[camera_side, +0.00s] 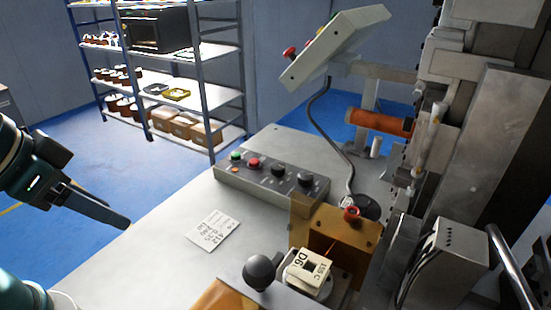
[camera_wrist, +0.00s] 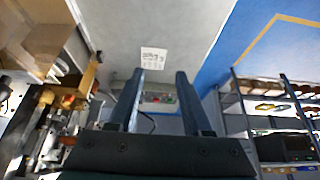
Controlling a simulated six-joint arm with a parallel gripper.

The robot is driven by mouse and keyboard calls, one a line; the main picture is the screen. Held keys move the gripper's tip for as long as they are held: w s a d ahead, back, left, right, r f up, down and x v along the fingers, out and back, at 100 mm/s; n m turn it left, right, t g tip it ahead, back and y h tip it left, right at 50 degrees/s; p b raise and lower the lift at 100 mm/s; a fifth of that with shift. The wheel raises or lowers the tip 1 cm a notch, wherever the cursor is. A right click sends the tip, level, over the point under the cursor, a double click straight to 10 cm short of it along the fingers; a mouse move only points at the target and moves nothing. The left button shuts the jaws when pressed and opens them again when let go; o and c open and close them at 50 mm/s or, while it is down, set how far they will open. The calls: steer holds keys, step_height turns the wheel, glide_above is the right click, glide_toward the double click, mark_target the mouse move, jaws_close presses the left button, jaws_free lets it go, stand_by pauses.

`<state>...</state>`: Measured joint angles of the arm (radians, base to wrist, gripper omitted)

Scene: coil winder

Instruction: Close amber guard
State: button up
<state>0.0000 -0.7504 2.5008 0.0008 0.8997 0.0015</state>
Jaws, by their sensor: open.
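A brown-amber panel with a red knob (camera_side: 351,213) stands upright behind the white D6 coil block (camera_side: 306,270); this amber panel (camera_side: 343,240) is beside the winder. A second, flat amber piece (camera_side: 225,298) shows at the bottom edge, partly cut off; a translucent amber sheet also fills the upper left of the wrist view (camera_wrist: 30,28). I cannot tell which of these is the guard. My gripper (camera_side: 118,220) is at the left, above the floor by the table's edge, apart from both. In the wrist view its fingers (camera_wrist: 166,76) are apart and empty.
A control box with buttons (camera_side: 270,173) and a paper card (camera_side: 214,231) lie on the grey table. A black ball knob (camera_side: 259,271) stands beside the coil block. The winder (camera_side: 480,140) and tilted panel (camera_side: 335,45) crowd the right. The table's left part is clear.

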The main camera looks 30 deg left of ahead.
steer(key=c, duration=0.5)
steer(key=shift+s+r+m, duration=0.15)
steer(key=shift+m, duration=0.25)
jaws_close()
steer(key=s+d+r+m+h, duration=0.3)
steer(key=d+r+m+h, duration=0.1)
steer(key=d+r+m, duration=1.05)
steer(key=m+g, duration=0.2)
steer(key=m, duration=0.2)
glide_above(227, 309)
steer(key=s, duration=0.4)
steer(key=shift+n+h, duration=0.25)
steer(key=shift+h, duration=0.05)
steer(key=f, duration=0.9)
steer(key=shift+w+a+f, duration=0.25)
steer(key=shift+f, duration=0.1)
steer(key=shift+w+d+f, duration=0.1)
steer(key=shift+w+f, duration=0.1)
steer(key=shift+w, duration=0.85)
steer(key=shift+w+d+f, duration=0.15)
steer(key=shift+w+f, duration=0.1)
steer(key=shift+w, duration=0.45)
